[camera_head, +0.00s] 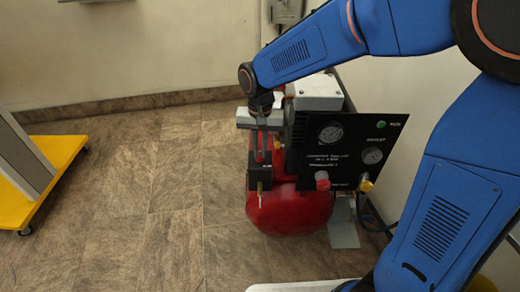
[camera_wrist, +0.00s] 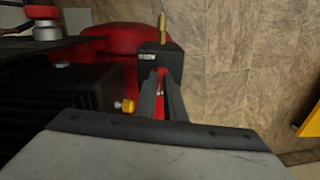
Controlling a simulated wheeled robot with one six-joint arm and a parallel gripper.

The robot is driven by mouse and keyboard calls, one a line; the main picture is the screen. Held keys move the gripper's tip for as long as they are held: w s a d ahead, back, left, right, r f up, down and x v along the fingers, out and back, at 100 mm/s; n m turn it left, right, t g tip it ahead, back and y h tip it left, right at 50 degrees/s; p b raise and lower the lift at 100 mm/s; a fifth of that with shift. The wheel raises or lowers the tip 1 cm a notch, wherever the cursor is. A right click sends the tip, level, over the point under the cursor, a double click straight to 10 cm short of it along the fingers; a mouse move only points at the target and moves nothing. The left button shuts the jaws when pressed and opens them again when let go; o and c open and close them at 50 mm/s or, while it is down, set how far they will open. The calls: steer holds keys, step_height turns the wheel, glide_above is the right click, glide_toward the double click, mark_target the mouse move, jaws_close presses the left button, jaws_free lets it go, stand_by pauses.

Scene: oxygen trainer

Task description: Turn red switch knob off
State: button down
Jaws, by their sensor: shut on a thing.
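The red switch knob (camera_head: 261,156) is on the black switch box (camera_head: 259,175) at the front of the red compressor tank (camera_head: 290,213). My gripper (camera_head: 262,140) points down at it from above, with its fingers shut on the knob. In the wrist view, the two dark fingers (camera_wrist: 162,92) stand on either side of the red knob (camera_wrist: 161,77), which shows only as a narrow strip between them. The fingers hide most of the knob, so its setting cannot be told. The box also shows in the wrist view (camera_wrist: 159,58).
A black gauge panel (camera_head: 347,148) with another red knob (camera_head: 322,181) and a yellow knob (camera_head: 366,185) stands right of the box. A small yellow knob (camera_wrist: 126,106) is near the fingers. The tiled floor (camera_head: 150,190) to the left is clear up to a yellow base (camera_head: 42,180).

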mark_target(260, 154)
steer(key=shift+n, duration=0.5)
steer(key=c, duration=1.8)
jaws_free()
steer(key=shift+c, duration=0.2)
steer(key=shift+r, duration=0.15)
step_height(260, 154, up, 17)
steer(key=shift+r, duration=0.1)
